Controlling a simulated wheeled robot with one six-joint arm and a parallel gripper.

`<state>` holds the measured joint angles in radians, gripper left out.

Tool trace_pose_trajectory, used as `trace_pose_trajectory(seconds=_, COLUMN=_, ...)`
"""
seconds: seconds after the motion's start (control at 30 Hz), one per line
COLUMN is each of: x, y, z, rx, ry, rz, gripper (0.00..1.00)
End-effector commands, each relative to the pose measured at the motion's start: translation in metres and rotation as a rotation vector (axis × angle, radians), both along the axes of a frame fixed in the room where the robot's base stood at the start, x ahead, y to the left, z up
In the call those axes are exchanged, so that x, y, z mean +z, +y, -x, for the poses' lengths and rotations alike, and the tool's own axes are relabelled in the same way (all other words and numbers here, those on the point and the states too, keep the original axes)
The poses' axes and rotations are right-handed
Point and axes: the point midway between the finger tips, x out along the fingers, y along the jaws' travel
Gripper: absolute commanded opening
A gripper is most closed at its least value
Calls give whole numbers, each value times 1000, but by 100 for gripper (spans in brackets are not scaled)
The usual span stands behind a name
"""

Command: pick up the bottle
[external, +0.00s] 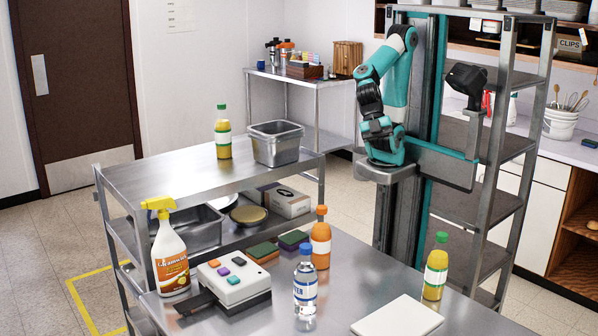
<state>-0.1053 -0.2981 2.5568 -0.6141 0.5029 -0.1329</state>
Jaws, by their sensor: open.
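Several bottles are in view, and the task line does not say which one is meant. A yellow bottle with a green cap (223,133) stands upright on the cart's top shelf. A similar yellow bottle (435,268) stands at the right of the near steel table. An orange bottle (320,240) and a clear water bottle with a blue cap (305,285) stand mid-table. A yellow-topped spray bottle (169,255) stands at the table's left. My gripper (379,138) is folded down close to my column, open and apart from all bottles; its fingertips are hard to make out.
A steel pan (275,143) sits right of the shelf bottle. A button box (233,281), sponges (262,252) and a white board (397,318) lie on the near table (350,280). A tall rack (505,150) stands behind my column. Floor shows left of the cart.

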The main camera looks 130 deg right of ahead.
Motion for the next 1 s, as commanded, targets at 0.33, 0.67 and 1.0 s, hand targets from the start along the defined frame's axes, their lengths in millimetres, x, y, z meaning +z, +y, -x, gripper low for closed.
trace_pose_trajectory(seconds=0.33, x=-107, y=-12, z=-66, rx=-95, ry=-384, rz=-229, gripper=65)
trace_pose_trajectory(seconds=0.67, x=-160, y=-53, z=-111, rx=-242, ry=-763, rz=-344, gripper=65)
trace_pose_trajectory(seconds=1.0, x=-178, y=-91, z=-127, rx=-359, ry=-1001, rz=-373, gripper=65)
